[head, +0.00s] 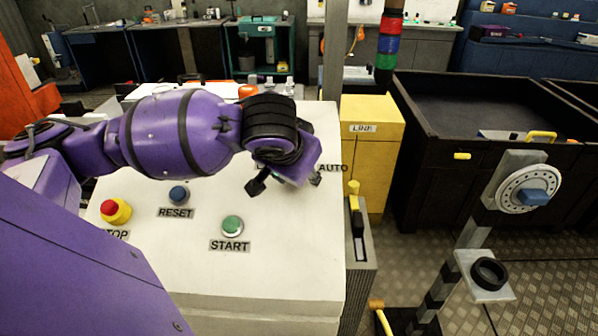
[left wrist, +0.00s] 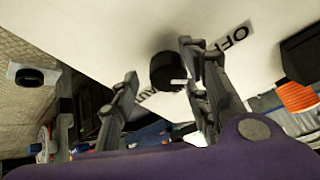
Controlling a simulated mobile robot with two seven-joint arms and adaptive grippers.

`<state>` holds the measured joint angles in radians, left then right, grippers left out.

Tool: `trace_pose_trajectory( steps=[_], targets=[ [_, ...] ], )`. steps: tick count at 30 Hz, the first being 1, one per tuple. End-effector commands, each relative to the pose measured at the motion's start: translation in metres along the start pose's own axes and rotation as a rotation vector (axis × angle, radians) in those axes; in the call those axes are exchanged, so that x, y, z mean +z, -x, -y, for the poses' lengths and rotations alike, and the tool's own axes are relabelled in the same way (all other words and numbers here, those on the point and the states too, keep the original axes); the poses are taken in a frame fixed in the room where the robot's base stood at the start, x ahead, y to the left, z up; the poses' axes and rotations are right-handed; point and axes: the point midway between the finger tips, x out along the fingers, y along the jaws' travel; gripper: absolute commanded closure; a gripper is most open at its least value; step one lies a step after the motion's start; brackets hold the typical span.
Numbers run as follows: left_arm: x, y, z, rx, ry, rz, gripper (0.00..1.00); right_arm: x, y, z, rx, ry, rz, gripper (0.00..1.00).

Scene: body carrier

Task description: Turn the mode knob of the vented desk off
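The white sloped desk (head: 290,270) fills the middle of the head view, with an AUTO label (head: 333,168) at its right edge. My left gripper (head: 286,180) is over its upper right part and hides the mode knob there. In the left wrist view, the round black knob (left wrist: 165,70) with a white pointer mark stands between the spread fingers of my left gripper (left wrist: 158,63). The right finger is close to the knob; contact cannot be told. An OFF label (left wrist: 233,36) lies beyond the right finger. Another label is partly hidden below the knob. My right gripper is not in view.
The desk carries a red stop button (head: 112,209), a blue reset button (head: 178,195) and a green start button (head: 232,225). To the right stand a yellow box (head: 371,140), a dark bin (head: 480,200) and a post with a dial (head: 529,188).

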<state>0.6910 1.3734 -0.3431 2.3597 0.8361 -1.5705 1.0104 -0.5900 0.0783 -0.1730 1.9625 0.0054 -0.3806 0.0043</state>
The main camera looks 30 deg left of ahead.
Motion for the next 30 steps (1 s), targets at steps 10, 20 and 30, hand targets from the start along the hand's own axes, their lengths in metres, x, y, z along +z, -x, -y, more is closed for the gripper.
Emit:
trace_pose_trajectory(
  steps=[10, 20, 30],
  targets=[
    [-0.002, 0.020, 0.001, -0.004, -0.002, -0.004, 0.57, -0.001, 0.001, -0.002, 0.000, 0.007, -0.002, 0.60],
    [-0.002, 0.069, -0.001, -0.001, -0.002, -0.002, 0.57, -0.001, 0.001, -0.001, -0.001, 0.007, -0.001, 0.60],
    [-0.001, 0.075, -0.001, -0.001, -0.001, 0.001, 0.57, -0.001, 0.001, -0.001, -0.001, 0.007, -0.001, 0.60]
  ],
)
